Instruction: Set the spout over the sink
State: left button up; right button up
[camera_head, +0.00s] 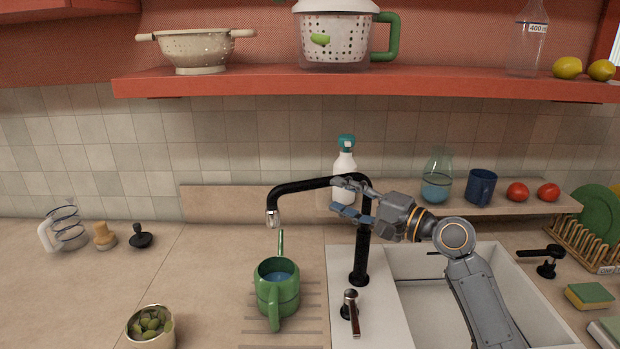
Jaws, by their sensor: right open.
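The black faucet spout (305,185) rises from its column (361,262) and reaches left. Its metal-tipped outlet hangs over the counter beside the sink, above and near the green watering can (278,288). The white sink basin (430,285) lies to the right of the column. My right gripper (337,197) is open, its fingers pointing left at the bend where spout and column meet. The upper finger overlaps the spout in the picture; I cannot tell whether it touches. My arm covers part of the basin. My left gripper is not in view.
A faucet lever (350,305) stands in front of the column. A white spray bottle (344,172) stands behind the spout. A low back ledge (405,208) holds a glass vase (437,180), blue mug (481,187) and tomatoes. A red shelf (240,82) runs above.

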aim_at(315, 186)
jog(key=p+x, duration=0.1)
jog(key=x, duration=0.3)
jog(key=shift+w+a, duration=0.1)
jog(key=shift+w, duration=0.3)
jog(key=p+x, duration=0.1)
jog(key=x, duration=0.2)
jog(key=shift+w+a+f, duration=0.1)
jog(key=shift+w+a, duration=0.2)
jog(key=shift+a, duration=0.1)
jog(key=shift+w+a+f, duration=0.1)
grip_shut()
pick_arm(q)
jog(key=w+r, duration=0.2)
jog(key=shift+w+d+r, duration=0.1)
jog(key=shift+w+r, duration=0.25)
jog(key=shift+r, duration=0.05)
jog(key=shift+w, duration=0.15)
